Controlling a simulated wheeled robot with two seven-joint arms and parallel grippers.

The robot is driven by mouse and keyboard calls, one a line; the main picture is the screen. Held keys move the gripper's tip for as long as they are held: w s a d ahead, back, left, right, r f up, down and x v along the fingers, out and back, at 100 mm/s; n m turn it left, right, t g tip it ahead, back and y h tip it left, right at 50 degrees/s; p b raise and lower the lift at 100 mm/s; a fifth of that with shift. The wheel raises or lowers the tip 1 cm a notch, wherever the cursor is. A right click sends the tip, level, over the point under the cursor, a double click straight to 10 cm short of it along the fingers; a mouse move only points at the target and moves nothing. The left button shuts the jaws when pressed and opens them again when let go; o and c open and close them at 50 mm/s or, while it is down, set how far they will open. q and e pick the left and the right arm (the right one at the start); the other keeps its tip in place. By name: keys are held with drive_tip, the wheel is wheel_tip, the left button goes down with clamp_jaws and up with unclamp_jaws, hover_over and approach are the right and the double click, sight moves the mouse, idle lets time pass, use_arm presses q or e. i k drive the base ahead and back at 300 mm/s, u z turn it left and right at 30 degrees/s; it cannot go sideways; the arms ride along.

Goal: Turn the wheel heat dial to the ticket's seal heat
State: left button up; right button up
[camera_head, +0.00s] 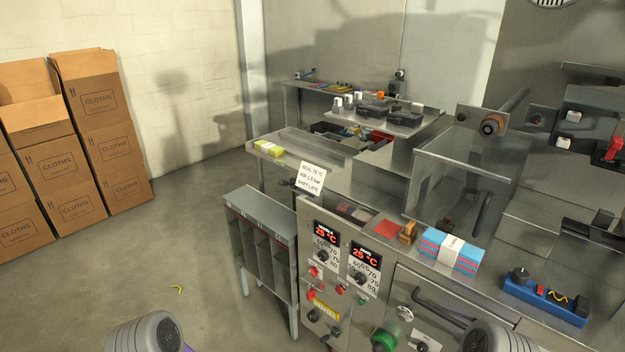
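The ticket (311,179) is a white card standing at the corner of the machine top. Its first line reads SEAL with a heat in °C, seemingly 70, but the digits are small. On the front panel below are two red displays, the left one (326,231) and the right one (364,257), both showing 25 °C. Under each is a dark dial, the left dial (325,256) and the right dial (360,278), with scale numbers around it. The labels are too small to tell which is the wheel heat dial. Neither gripper is in view; only grey arm parts show at the bottom.
Buttons, a yellow label (324,308) and a green knob (384,341) sit lower on the panel. A blue-pink cloth stack (452,251) and a blue tray (524,294) lie on the machine top. A grey slotted rack (262,217) stands left of the panel. Floor is open further left.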

sight(323, 255)
drive_tip(key=u, duration=0.45)
drive_tip(key=k, duration=0.55)
drive_tip(key=u, duration=1.05)
drive_tip(key=i, duration=1.1)
drive_tip(key=z, duration=0.8)
drive_tip(key=i, duration=0.55)
drive_tip(key=z, duration=0.4)
